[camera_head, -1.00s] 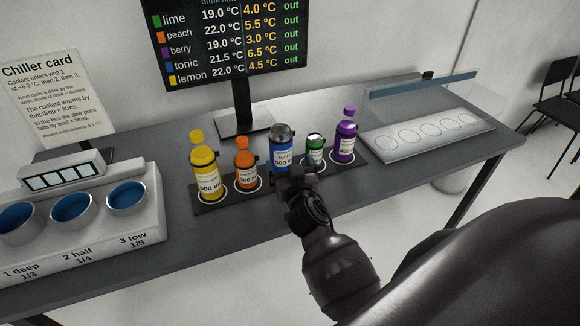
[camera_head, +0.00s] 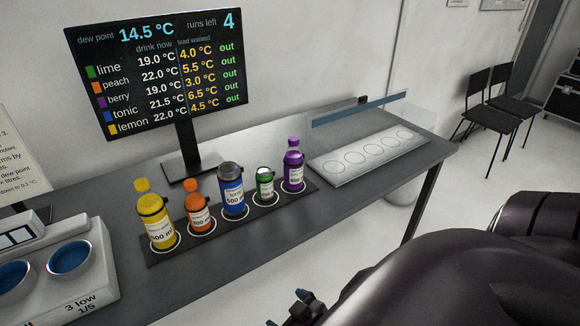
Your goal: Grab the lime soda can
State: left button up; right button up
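The lime soda can (camera_head: 265,186), small and green with a white label and a pale top, stands upright in a ring on the dark strip mat (camera_head: 217,241). It is between the blue tonic can (camera_head: 232,192) and the purple berry bottle (camera_head: 293,172). My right gripper (camera_head: 290,308) shows only in part at the bottom edge, below the table's front edge and well away from the can. Whether its fingers are open or shut is unclear. My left gripper is not in view.
The orange bottle (camera_head: 198,209) and yellow bottle (camera_head: 154,219) stand further left on the mat. The chiller (camera_head: 92,286) is at the lower left. A screen (camera_head: 157,75) stands behind. A clear-fronted tray with empty rings (camera_head: 330,169) lies to the right.

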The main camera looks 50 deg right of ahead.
aim_at(263, 176)
jog(key=z, duration=1.25)
jog(key=i+l, duration=0.1)
jog(key=l, duration=0.3)
jog(key=i+l+z, duration=0.15)
jog(key=l, duration=0.3)
jog(key=k, duration=0.05)
